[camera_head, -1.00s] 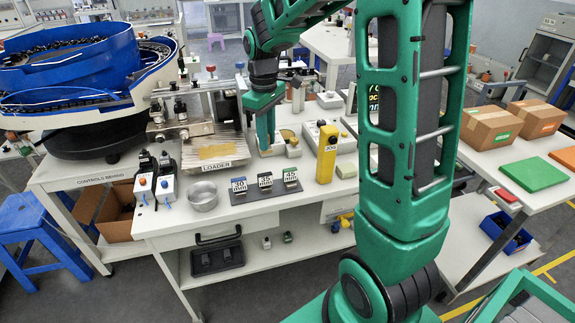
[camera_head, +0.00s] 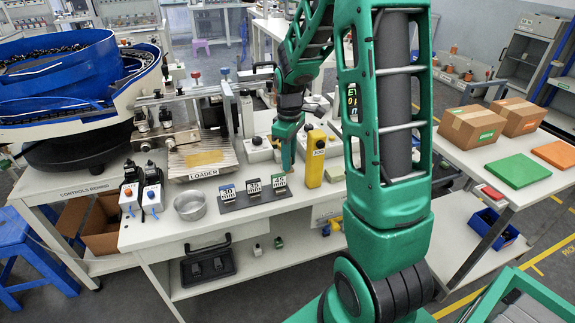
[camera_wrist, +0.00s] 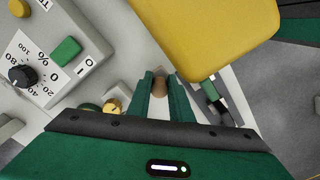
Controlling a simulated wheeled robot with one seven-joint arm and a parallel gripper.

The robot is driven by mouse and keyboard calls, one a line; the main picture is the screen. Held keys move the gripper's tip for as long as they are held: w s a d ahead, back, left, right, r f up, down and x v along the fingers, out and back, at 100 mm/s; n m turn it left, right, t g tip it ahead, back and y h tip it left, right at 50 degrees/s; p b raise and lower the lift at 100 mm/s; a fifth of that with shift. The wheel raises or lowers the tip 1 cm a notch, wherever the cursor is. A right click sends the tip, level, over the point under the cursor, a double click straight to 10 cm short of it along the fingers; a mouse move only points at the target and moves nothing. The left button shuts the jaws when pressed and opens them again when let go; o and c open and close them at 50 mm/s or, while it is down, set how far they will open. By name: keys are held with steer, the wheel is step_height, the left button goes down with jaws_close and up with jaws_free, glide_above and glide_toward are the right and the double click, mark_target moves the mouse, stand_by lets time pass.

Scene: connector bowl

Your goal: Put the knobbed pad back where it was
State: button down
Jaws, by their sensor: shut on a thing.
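My gripper (camera_head: 287,164) points down over the workbench, just left of the upright yellow box (camera_head: 315,158) and behind the labelled dark blocks. In the wrist view my gripper (camera_wrist: 160,88) is shut on a small rounded brown knob (camera_wrist: 160,86), which I take to be that of the knobbed pad. The pad's flat part is hidden from me in both views. I cannot tell whether it touches the bench.
The yellow box is close at my gripper's right. Labelled blocks (camera_head: 254,187) stand in front, with a metal cup (camera_head: 190,205) to their left. The loader plate (camera_head: 222,157) is at left. A grey dial box (camera_wrist: 40,50) and brass knob (camera_wrist: 113,107) are nearby.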

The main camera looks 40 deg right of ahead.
steer(key=shift+f, duration=1.05)
steer(key=shift+f, duration=0.15)
steer(key=c, duration=1.6)
jaws_free()
step_height(320, 180, up, 12)
steer(key=shift+r, duration=0.15)
